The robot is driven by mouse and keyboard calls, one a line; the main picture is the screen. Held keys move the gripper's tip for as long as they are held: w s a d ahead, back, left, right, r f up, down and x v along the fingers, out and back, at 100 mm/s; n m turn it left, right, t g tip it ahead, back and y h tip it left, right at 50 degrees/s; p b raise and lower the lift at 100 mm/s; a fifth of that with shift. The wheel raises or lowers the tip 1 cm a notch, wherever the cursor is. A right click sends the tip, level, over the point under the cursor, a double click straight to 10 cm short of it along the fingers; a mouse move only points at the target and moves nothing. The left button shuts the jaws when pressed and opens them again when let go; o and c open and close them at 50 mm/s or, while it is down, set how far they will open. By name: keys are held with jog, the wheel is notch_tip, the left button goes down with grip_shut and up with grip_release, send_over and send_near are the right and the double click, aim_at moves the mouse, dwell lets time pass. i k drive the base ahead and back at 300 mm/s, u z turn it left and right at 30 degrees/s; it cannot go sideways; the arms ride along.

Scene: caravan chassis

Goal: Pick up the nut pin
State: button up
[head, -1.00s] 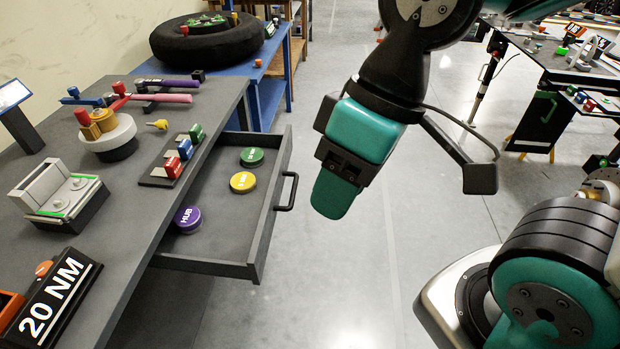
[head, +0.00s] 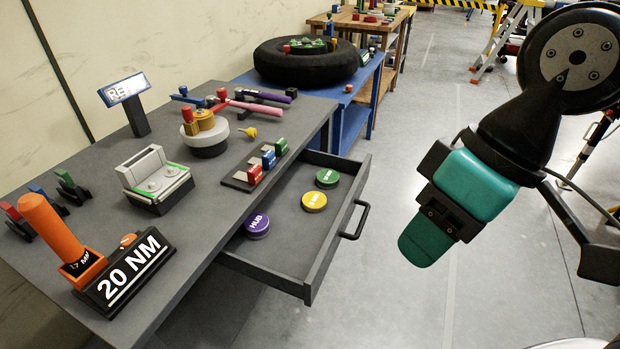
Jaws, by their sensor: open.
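A small yellow pin-shaped piece (head: 248,132) lies on the grey workbench (head: 92,175); it looks like the nut pin, but no label on it can be read. It is between the white-and-gold hub stand (head: 207,142) and the rack of red, blue and green blocks (head: 238,181). My gripper (head: 426,242) hangs over the floor to the right of the bench and its drawer, well apart from the pin. It points down and is open and empty. One finger mostly hides the other from this side.
An open drawer (head: 291,280) juts out from the bench, holding green, yellow and purple discs. A "20 NM" sign (head: 125,272) and an orange-handled tool (head: 50,228) stand near the front. A black tyre (head: 309,64) lies on the blue table behind. Floor right of the drawer is clear.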

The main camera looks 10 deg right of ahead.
aim_at(187, 110)
jog(key=z, duration=0.95)
jog(key=i, duration=2.15)
jog(key=u, duration=3.8)
